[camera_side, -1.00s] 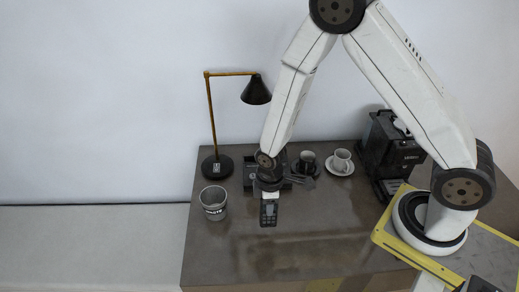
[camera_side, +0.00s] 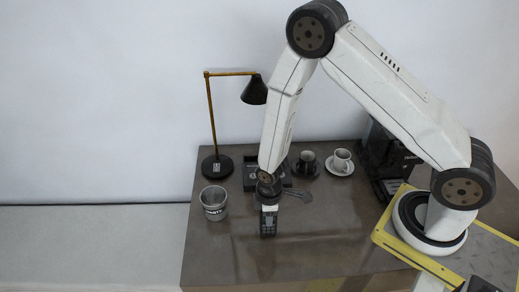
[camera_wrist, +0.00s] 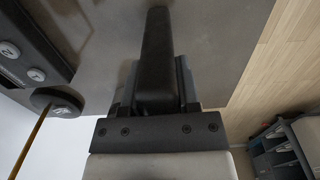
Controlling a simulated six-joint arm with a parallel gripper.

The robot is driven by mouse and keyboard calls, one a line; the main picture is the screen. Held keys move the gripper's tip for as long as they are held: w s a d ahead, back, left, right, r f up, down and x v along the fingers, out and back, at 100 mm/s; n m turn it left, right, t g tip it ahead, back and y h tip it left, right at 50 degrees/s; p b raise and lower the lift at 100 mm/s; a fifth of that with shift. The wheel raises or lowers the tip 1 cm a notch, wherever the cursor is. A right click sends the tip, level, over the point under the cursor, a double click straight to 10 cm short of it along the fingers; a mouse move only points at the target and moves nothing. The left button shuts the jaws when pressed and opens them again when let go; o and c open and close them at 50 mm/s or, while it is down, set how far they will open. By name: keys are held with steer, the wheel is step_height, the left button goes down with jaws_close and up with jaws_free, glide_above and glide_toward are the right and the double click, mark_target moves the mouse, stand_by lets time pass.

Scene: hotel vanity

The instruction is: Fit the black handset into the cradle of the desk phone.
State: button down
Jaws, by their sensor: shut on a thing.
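My gripper (camera_side: 267,200) is shut on the black handset (camera_side: 268,224). I cannot tell whether the handset touches the table.
A lamp (camera_side: 216,166) and a grey bucket (camera_side: 213,204) stand to the left. A flat grey item (camera_side: 296,194) lies right of my gripper. Behind are a dark cup (camera_side: 307,159), a white cup (camera_side: 343,157) and a black coffee machine (camera_side: 382,160). The front tabletop (camera_side: 225,260) is clear.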

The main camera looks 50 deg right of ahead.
steer(key=shift+f, duration=0.2)
steer(key=shift+c, duration=1.6)
jaws_free()
steer(key=shift+r, duration=0.2)
steer(key=shift+r, duration=6)
steer(key=shift+r, duration=0.1)
